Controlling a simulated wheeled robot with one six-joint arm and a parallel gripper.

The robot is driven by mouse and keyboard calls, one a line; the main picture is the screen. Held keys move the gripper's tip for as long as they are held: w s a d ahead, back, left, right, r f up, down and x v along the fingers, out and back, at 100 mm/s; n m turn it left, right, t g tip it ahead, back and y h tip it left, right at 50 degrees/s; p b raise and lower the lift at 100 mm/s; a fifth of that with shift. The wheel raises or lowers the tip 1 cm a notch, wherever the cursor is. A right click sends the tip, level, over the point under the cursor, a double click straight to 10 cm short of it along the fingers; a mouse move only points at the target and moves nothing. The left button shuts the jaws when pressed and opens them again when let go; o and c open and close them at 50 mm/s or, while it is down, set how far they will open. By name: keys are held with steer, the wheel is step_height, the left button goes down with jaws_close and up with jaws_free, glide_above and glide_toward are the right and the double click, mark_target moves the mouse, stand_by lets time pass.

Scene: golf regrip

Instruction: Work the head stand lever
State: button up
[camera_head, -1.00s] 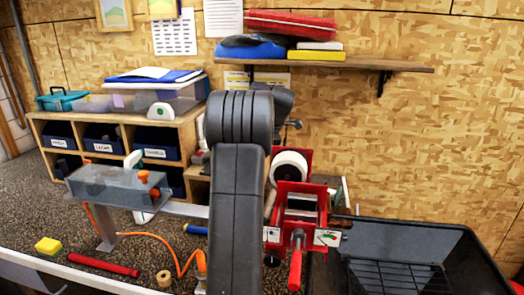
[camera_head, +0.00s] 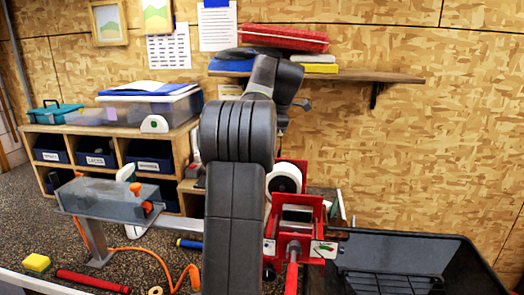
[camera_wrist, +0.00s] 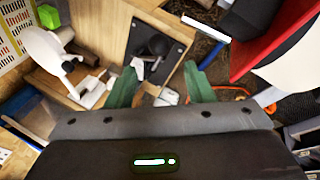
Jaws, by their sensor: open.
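My gripper (camera_wrist: 159,70) is open and empty in the wrist view, with its two green fingers apart. In the head view my arm rises through the middle, and its dark wrist (camera_head: 285,80) is up by the shelf; the fingers cannot be made out there. A red stand (camera_head: 317,213) is just right of my arm, with a white roll (camera_head: 284,179) behind its front. A red-handled lever (camera_head: 291,278) points down at its front, beside a label with a green arrow (camera_head: 324,249). My gripper is well above and apart from this lever. I cannot tell whether this is the head stand lever.
A grey box with orange knobs (camera_head: 108,203) stands on a post at left. A wooden cubby (camera_head: 121,134) with dark bins is behind it. A black crate (camera_head: 440,240) is at right. A wall shelf (camera_head: 395,77) holds red, blue and yellow items.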

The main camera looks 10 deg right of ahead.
steer(key=shift+v, duration=1)
